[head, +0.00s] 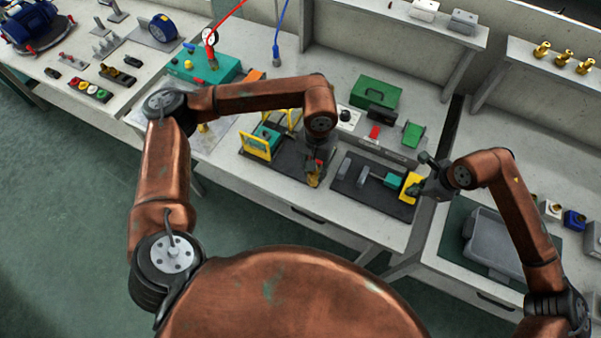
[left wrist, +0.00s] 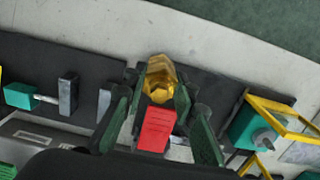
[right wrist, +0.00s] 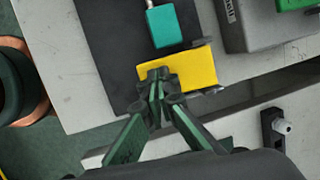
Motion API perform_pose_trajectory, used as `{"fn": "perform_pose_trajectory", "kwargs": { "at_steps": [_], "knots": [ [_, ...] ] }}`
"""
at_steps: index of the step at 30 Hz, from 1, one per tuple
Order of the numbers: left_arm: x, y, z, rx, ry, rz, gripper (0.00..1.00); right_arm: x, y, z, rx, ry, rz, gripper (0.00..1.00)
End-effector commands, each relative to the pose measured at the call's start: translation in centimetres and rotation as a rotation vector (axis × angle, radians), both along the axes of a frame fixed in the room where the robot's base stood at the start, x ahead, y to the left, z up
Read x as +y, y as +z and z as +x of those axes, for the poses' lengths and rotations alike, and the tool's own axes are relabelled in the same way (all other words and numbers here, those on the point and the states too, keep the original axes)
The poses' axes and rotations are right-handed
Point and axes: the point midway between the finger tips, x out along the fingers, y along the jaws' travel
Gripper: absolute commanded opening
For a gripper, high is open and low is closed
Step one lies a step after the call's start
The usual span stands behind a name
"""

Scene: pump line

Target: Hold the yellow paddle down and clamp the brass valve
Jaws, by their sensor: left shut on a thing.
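The brass valve (left wrist: 160,82), with a red block-shaped part (left wrist: 155,130), is between the fingers of my left gripper (left wrist: 158,98). In the head view the valve (head: 314,181) hangs at the left of the clamp's dark plate (head: 365,203). The clamp has two grey jaws (left wrist: 68,93) with a gap between them, and a teal block (left wrist: 23,95) on a rod. The valve is outside that gap. The yellow paddle (right wrist: 195,69) is at the clamp's right end. My right gripper (right wrist: 158,85) has its fingertips together over the paddle's near edge; contact is hard to tell.
A yellow-framed teal fixture (head: 262,140) stands left of the valve. Behind are a green box (head: 375,93) and a grey panel with a red switch (head: 375,131). A grey tray (head: 492,243) lies on the right bench. A gap separates the benches.

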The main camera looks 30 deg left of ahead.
Motion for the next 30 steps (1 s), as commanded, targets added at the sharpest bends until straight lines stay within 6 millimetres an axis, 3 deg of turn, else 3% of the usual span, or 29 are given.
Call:
{"fn": "perform_pose_trajectory", "kwargs": {
  "at_steps": [6,12,20,30],
  "knots": [
    [-5.6,4.0,5.4,-0.027,-0.004,-0.004,0.00,-0.1,-0.2,-0.1,0.004,0.000,-0.003,0.00],
    [-9.3,6.8,7.9,-0.039,-0.008,0.004,0.00,-0.1,-0.2,-0.1,0.005,-0.001,-0.004,0.00],
    [-10.4,7.4,8.6,-0.041,-0.008,0.008,0.00,-0.2,-0.2,-0.1,0.004,-0.002,-0.004,0.00],
    [-10.3,5.3,8.6,-0.040,-0.007,0.008,0.00,-0.2,-0.3,-0.1,0.004,-0.002,-0.005,0.00]
  ]
}}
